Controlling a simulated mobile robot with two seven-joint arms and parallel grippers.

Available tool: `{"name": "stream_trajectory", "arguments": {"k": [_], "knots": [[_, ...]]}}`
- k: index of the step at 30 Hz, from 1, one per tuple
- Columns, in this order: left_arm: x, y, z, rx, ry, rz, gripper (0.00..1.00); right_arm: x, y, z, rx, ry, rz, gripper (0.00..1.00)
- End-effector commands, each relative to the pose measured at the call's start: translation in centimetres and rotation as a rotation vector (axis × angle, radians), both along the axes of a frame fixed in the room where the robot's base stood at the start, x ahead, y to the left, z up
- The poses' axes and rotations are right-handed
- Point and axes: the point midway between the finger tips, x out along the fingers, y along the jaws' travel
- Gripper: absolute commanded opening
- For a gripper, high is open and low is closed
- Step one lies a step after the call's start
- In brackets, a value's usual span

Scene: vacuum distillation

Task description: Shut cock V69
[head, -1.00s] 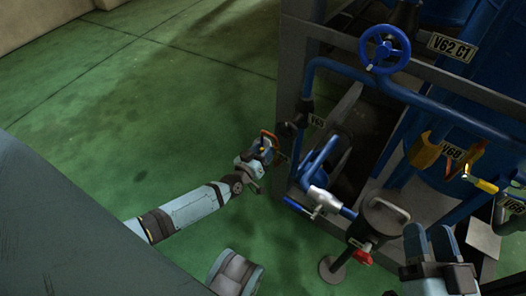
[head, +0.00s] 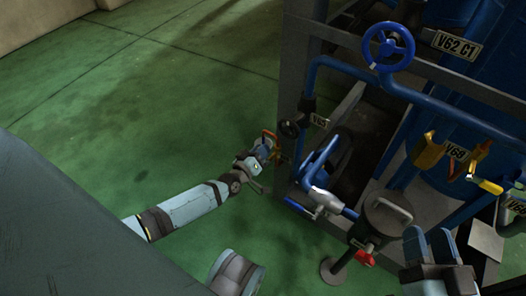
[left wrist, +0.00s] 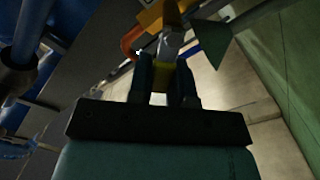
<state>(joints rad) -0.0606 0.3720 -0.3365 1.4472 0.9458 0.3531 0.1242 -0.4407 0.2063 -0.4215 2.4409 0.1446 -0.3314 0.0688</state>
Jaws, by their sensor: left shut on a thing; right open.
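My left gripper (head: 268,148) is at the outer left end of the blue pipework, low above the green floor. It is shut on a small part with an orange handle (head: 270,134). In the left wrist view, my left gripper (left wrist: 164,84) has its fingers closed around a yellow and metallic piece, with the orange part (left wrist: 131,40) just beyond. A small tag (head: 319,121) near this gripper is too small to read surely. My right gripper (head: 430,246) is open and empty at lower right.
A blue handwheel (head: 388,46) sits at the top near the V62 C1 plate (head: 456,46). A dark round-topped stand (head: 385,214) with a red part is near my right gripper. A silver and blue valve (head: 322,200) lies between. The green floor (head: 130,120) at left is clear.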

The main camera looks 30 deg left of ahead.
Motion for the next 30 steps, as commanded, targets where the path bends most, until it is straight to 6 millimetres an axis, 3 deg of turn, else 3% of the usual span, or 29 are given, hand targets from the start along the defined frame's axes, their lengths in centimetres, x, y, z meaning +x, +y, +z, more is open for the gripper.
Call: {"name": "stream_trajectory", "arguments": {"k": [13,30], "knots": [[0.0,0.7,-1.0,-0.245,0.021,0.0,0.0,0.1,0.0,-1.5,-0.032,0.038,0.017,0.45],[0.0,0.8,-1.1,-0.288,0.025,-0.001,0.0,0.1,0.1,-1.6,-0.028,0.045,0.017,0.45]]}}
